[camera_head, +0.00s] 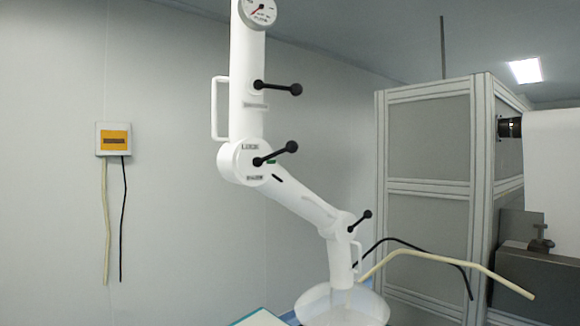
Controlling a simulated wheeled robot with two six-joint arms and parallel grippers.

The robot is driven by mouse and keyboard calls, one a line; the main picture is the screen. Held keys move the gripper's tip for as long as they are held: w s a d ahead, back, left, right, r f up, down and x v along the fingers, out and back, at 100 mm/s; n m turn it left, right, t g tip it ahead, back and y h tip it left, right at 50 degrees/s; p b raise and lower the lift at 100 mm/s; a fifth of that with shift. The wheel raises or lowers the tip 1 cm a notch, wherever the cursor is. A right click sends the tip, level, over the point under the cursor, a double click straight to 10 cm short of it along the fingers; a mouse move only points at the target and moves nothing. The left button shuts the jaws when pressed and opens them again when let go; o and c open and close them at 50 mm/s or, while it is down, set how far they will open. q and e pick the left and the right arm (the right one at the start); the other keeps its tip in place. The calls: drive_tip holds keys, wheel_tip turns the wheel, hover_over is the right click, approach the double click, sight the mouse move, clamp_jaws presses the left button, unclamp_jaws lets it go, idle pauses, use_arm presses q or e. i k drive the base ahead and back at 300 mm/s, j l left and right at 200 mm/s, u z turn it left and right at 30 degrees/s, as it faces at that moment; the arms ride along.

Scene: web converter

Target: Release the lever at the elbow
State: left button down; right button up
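A white jointed extraction arm (299,197) hangs in the middle of the view. Its elbow is a round joint (240,170) with a label reading "LOCK" at the top and a second label, too small to read surely, at the bottom. The black elbow lever (275,154) with a ball end points right and slightly up from the joint. Another black lever (277,88) sits on the upper tube, and a third (360,220) at the lower joint. Neither of my grippers is in view.
A round gauge (257,11) tops the upper tube, with a white handle (220,108) on its left. A translucent hood (343,305) hangs at the bottom. A grey framed machine (430,180) stands right. A wall box (113,139) with hanging cables is left.

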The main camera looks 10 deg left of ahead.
sight(291, 146)
drive_tip(key=i+l, duration=0.2)
drive_tip(key=l, duration=0.2)
drive_tip(key=i+l, duration=0.25)
drive_tip(key=l, duration=0.15)
drive_tip(key=i+l+u, duration=0.1)
drive_tip(key=l, duration=0.25)
drive_tip(key=i, duration=0.1)
